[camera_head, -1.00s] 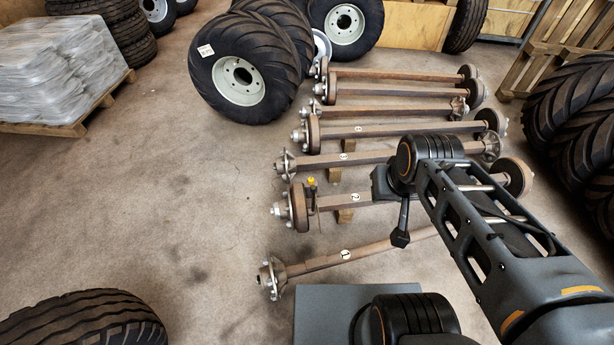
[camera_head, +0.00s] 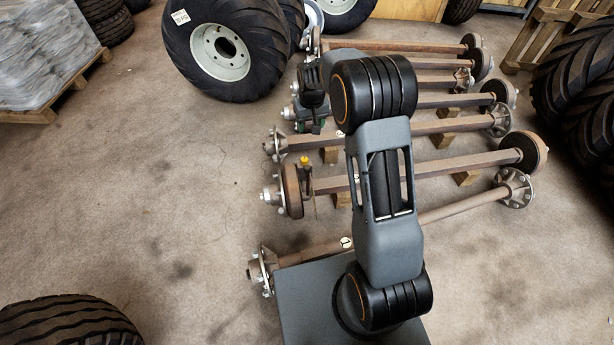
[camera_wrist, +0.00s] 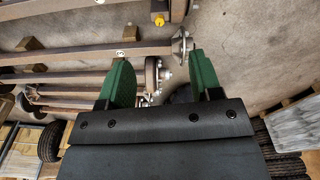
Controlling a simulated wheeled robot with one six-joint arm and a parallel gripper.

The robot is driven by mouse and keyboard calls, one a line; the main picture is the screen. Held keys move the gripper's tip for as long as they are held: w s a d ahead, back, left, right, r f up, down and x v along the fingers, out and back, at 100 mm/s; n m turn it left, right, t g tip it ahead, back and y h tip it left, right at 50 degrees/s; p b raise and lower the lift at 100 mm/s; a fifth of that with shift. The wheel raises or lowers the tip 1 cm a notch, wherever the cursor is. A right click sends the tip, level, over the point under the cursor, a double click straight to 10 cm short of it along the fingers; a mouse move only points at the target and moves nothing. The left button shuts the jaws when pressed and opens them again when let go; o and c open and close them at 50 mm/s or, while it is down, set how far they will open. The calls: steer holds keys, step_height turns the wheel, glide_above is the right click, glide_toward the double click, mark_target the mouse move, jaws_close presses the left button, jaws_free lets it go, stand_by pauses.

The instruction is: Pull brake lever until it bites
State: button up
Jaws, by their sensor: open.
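The brake lever (camera_head: 314,188) is a thin upright rod beside the drum (camera_head: 292,190) at the left end of the second-nearest axle. It has a yellow tip (camera_head: 304,162). In the wrist view the yellow tip (camera_wrist: 159,20) shows at the top edge, beyond and apart from the fingers. My gripper (camera_wrist: 160,62) is open, with two green fingers and nothing held between them. In the head view its green part (camera_head: 318,126) is mostly hidden by my arm, above the left ends of the farther axles, past the lever.
Several axles lie in parallel on wooden blocks (camera_head: 465,178). The nearest axle (camera_head: 460,206) lies close to my base. A large tyre (camera_head: 222,52) stands behind, a pallet of bags (camera_head: 40,60) at far left, more tyres (camera_head: 575,90) at right.

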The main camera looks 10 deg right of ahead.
steer(key=b, duration=0.3)
glide_toward(307, 167)
steer(key=shift+g, duration=0.4)
steer(key=f, duration=0.3)
steer(key=f+b, duration=0.1)
steer(key=f, duration=0.3)
steer(key=f+b, duration=0.1)
steer(key=f, duration=0.2)
steer(key=shift+w+f, duration=0.25)
steer(key=shift+w, duration=0.1)
jaws_close()
